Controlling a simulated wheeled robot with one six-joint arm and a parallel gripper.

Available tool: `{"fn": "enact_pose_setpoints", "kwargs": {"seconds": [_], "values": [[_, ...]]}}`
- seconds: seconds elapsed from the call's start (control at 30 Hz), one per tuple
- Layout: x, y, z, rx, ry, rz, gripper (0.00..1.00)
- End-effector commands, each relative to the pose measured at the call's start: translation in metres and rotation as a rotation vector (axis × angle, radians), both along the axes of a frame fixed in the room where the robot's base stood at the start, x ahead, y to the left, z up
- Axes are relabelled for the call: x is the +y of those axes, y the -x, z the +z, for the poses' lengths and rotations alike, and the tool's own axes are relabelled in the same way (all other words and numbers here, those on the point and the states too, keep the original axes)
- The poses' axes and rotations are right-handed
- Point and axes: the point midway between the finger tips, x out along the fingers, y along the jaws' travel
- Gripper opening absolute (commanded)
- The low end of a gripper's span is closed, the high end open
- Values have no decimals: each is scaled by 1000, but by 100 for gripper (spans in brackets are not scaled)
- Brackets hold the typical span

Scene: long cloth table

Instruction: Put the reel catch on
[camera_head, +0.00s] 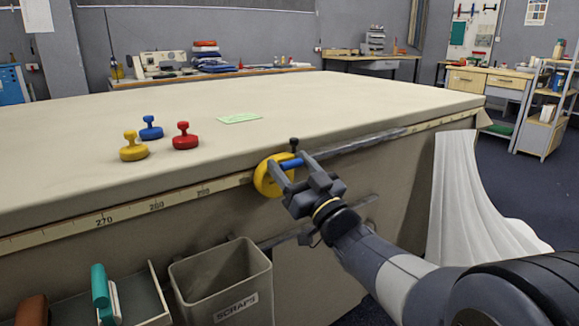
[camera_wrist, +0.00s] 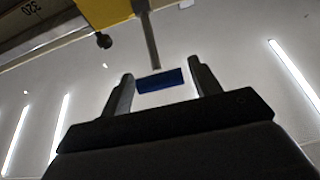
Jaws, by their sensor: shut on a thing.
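A yellow reel (camera_head: 265,179) sits at the table's front edge, by the measuring strip. A thin grey rod (camera_wrist: 148,38) runs from the yellow body (camera_wrist: 100,10) in the wrist view and ends in a blue grip (camera_wrist: 160,80), which looks like the handle of the reel catch. My gripper (camera_head: 293,167) is shut on this blue grip, with one finger on either side of it. The blue grip also shows in the head view (camera_head: 291,163). A small dark knob (camera_head: 294,143) stands just above it. My fingers hide part of the reel.
Yellow, blue and red knobbed weights (camera_head: 184,136) and a green slip (camera_head: 240,118) lie on the cloth table (camera_head: 330,95). A scraps bin (camera_head: 222,282) and a tray with a teal-handled tool (camera_head: 101,292) are below the edge. White cloth (camera_head: 465,195) hangs at right.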

Motion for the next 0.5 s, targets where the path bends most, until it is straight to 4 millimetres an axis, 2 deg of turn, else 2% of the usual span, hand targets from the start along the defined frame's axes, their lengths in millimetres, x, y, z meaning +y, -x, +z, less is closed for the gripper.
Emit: {"fn": "enact_pose_setpoints", "kwargs": {"seconds": [0.03,0.1,0.5], "values": [[0,0,-9,11,5,-1,19],[-1,1,-11,11,5,0,19],[-2,3,-16,13,6,0,19]]}}
